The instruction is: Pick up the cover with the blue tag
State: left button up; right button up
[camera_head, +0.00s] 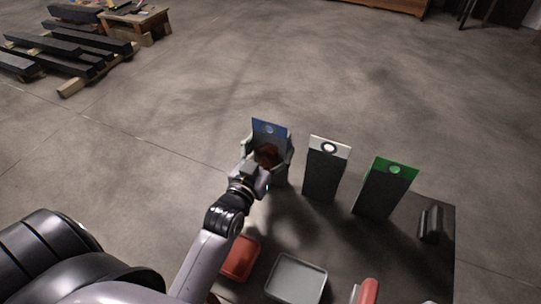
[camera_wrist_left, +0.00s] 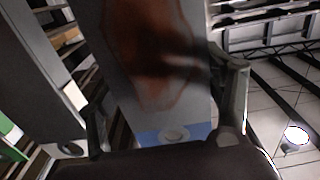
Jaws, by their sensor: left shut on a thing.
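The cover with the blue tag (camera_head: 271,130) stands upright at the left of a row of three dark covers in the head view. My left gripper (camera_head: 268,148) is shut on this cover, with a finger along each side edge. In the left wrist view the cover (camera_wrist_left: 195,103) fills the middle, grey with a reddish-brown patch and its blue tag low in the picture. My left gripper's fingers (camera_wrist_left: 166,112) flank it there. The cover's lower part is hidden behind my gripper in the head view. My right gripper is not in view.
To the right stand a cover with a white tag (camera_head: 325,175) and one with a green tag (camera_head: 385,190). A red tray (camera_head: 240,258) and a grey tray (camera_head: 297,279) lie nearer. A dark cylinder (camera_head: 431,223) is at the right.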

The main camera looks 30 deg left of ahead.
pick_arm(q)
jog(key=c, duration=0.9)
jog(key=shift+r, duration=0.1)
jog(key=shift+c, duration=0.3)
jog(key=shift+r, duration=0.15)
